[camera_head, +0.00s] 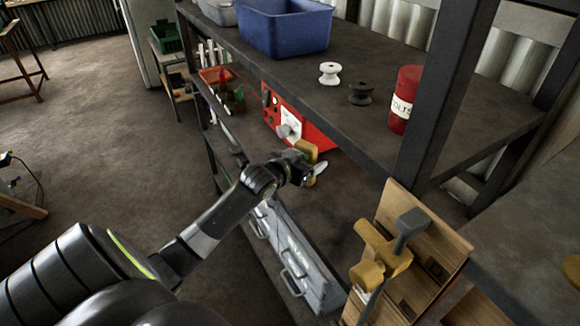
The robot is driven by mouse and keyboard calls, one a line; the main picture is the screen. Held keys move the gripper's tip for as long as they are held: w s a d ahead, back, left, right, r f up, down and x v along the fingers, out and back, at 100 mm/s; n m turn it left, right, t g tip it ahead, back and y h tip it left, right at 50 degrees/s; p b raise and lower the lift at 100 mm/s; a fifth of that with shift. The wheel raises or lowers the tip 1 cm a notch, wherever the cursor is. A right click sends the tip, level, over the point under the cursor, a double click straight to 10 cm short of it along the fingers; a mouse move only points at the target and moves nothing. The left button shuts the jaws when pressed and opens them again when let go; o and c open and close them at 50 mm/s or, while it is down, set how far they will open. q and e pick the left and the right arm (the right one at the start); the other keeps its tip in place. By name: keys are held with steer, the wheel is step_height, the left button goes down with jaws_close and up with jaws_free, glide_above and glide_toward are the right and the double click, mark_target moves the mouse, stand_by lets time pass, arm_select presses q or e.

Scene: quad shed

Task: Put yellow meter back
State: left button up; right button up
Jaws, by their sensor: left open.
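A small yellow block-like thing (307,149), likely the yellow meter, shows on the lower shelf right behind the tip of my left arm. It is partly hidden by my gripper, and I cannot tell whether they touch. My left gripper (312,167) is open, reaching in over the lower shelf (345,190) below the upper shelf's edge. A pale fingertip shows on its right side. My right gripper is not in view.
The upper shelf (300,70) holds a blue bin (285,28), a white spool (329,73), a dark spool (361,93) and a red can (404,98). A red box (280,112) stands behind my gripper. Yellow-handled tools (380,255) hang on a wooden board (440,245). A grey drawer unit (312,262) is below.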

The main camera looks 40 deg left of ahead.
arm_select(q)
steer(key=v, duration=1)
steer(key=shift+s, duration=0.15)
